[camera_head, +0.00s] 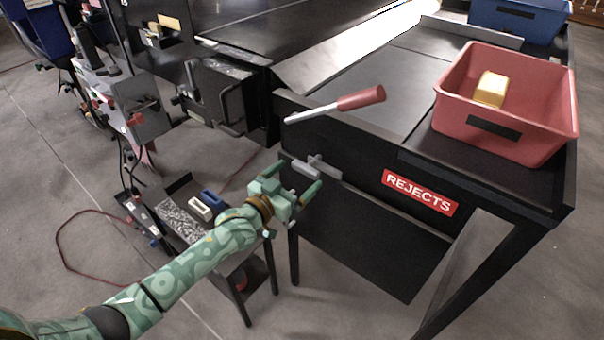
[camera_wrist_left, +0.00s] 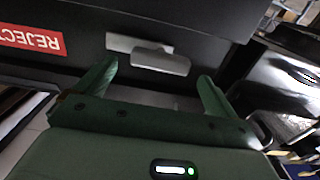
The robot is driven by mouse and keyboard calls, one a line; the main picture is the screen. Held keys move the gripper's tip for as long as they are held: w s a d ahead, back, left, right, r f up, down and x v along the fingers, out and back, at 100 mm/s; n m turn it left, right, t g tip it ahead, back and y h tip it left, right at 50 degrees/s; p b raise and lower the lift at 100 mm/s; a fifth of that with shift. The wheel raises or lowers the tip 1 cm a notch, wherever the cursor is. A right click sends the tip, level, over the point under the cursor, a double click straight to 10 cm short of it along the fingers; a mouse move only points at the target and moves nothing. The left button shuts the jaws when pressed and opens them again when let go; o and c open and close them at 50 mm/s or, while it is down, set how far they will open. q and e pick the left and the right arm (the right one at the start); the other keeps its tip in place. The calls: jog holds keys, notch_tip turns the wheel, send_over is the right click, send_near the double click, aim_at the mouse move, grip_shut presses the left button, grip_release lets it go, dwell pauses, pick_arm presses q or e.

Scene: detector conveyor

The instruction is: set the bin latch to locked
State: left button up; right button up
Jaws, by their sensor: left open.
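The bin latch (camera_head: 307,170) is a small light grey bar on a grey mount, on the black front panel left of the red REJECTS label (camera_head: 420,193). In the left wrist view the latch (camera_wrist_left: 160,61) lies roughly lengthwise across the gap, just beyond the fingertips. My green left gripper (camera_head: 298,180) is open and empty, close in front of the latch. In the left wrist view its fingers (camera_wrist_left: 158,78) stand apart on either side of the bar. I cannot tell whether they touch it. My right gripper is not in view.
A lever with a red grip (camera_head: 361,99) sticks out above the latch. A red bin (camera_head: 546,113) with a yellow block (camera_head: 490,89) stands on the table. A low black stand (camera_head: 247,290) with small blocks is below my left arm.

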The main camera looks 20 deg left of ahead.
aim_at(303, 170)
pick_arm(q)
jog(key=shift+x, duration=1.2)
jog(key=shift+w+d, duration=0.1)
jog(key=shift+w, duration=0.15)
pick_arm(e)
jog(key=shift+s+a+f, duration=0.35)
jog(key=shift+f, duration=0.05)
